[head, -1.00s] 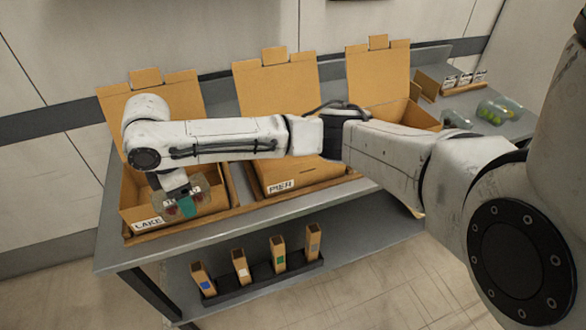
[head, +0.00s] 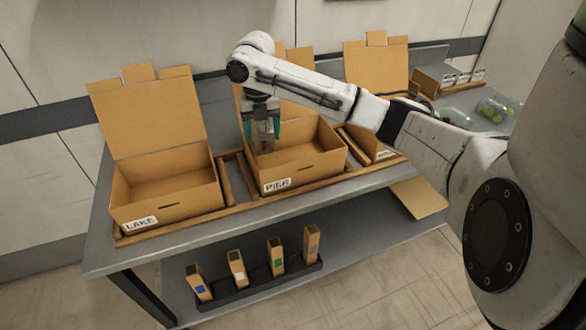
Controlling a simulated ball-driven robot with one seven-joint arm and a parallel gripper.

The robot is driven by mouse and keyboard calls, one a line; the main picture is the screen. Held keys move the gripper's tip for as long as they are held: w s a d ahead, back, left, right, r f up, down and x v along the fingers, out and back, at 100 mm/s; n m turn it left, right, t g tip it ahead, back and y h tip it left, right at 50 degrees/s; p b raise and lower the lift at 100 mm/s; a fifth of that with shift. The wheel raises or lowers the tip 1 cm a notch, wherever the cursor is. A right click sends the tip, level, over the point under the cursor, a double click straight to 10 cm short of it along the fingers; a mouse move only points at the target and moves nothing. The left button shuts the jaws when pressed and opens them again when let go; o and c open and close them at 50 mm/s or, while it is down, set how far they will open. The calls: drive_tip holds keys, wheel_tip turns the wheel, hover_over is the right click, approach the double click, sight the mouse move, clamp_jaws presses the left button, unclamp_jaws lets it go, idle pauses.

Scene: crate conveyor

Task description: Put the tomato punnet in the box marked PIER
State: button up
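The box marked PIER (head: 305,172) stands open on the table in the middle, its label on the front wall and its lid raised behind. My gripper (head: 262,132) points down over the left part of this box. Its teal fingers are on either side of the clear tomato punnet (head: 263,143), which shows narrow and hangs at the box's left opening. The punnet's contents are hard to make out, and I cannot tell whether it touches the box.
The open box marked LAKE (head: 195,199) stands empty at left. A third open box (head: 375,62) is at right, partly behind my arm. Clear punnets (head: 496,110) with green contents lie far right. Narrow cartons (head: 276,255) stand on the lower shelf.

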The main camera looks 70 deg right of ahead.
sight(283, 158)
drive_tip(key=s+d+f+n, duration=0.1)
drive_tip(key=f, duration=0.1)
drive_tip(key=s+d+f, duration=0.1)
drive_tip(key=d+f, duration=0.1)
drive_tip(key=f, duration=0.1)
drive_tip(key=s+d+f+n, duration=0.1)
drive_tip(key=f, duration=0.1)
drive_tip(key=shift+s+d+f+n+b, duration=0.15)
drive_tip(key=shift+s+f+n+b, duration=0.05)
drive_tip(key=shift+s+n+b, duration=0.15)
drive_tip(key=shift+f, duration=2.3)
drive_tip(key=shift+f, duration=0.1)
drive_tip(key=shift+f, duration=0.15)
drive_tip(key=o, duration=1)
wheel_tip(283, 158, up, 12)
drive_tip(key=shift+r+b, duration=0.25)
drive_tip(key=shift+b, duration=0.3)
